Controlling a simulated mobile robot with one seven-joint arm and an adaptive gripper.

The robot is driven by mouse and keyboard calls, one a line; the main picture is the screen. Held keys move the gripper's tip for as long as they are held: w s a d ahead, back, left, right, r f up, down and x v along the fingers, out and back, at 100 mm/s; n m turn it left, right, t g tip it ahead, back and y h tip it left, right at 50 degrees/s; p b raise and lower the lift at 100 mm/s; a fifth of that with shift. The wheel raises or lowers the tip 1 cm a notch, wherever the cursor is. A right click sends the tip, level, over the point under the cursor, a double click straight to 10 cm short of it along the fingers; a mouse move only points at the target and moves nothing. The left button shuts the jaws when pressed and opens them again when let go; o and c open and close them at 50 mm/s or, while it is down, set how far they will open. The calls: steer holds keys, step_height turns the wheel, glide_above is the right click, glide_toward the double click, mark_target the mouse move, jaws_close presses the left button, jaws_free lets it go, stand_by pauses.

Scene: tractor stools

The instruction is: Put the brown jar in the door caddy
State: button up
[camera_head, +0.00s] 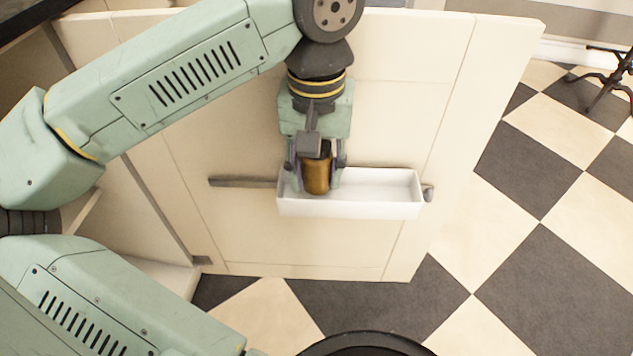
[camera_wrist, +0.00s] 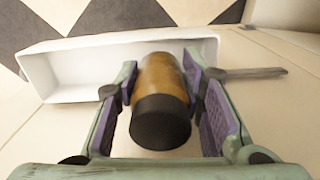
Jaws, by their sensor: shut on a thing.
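The brown jar (camera_head: 317,174) has an amber body and a dark lid. My gripper (camera_head: 317,168) is shut on it, with one finger on each side. In the wrist view the jar (camera_wrist: 162,85) stands between the purple finger pads of my gripper (camera_wrist: 165,95), its black lid facing the camera. The white door caddy (camera_head: 370,207) is a long open tray on the inside of the cabinet door. The jar is at the left end of the caddy, its lower part within the rim in the head view. Whether its base touches the caddy floor is hidden. The caddy (camera_wrist: 70,75) looks otherwise empty.
The open cream cabinet door (camera_head: 410,110) carries the caddy on a dark rail (camera_head: 240,182). The cabinet is at the left. Checkered floor (camera_head: 540,270) lies clear at the right, with a dark stool leg (camera_head: 605,80) at the far right.

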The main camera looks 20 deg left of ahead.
mark_target(316, 184)
steer(key=shift+f, duration=1.5)
steer(key=shift+f+b, duration=0.15)
steer(key=shift+b, duration=0.2)
steer(key=o, duration=1.3)
step_height(316, 184, up, 12)
steer(key=p, duration=0.2)
steer(key=shift+r+p, duration=0.2)
steer(key=shift+p, duration=0.15)
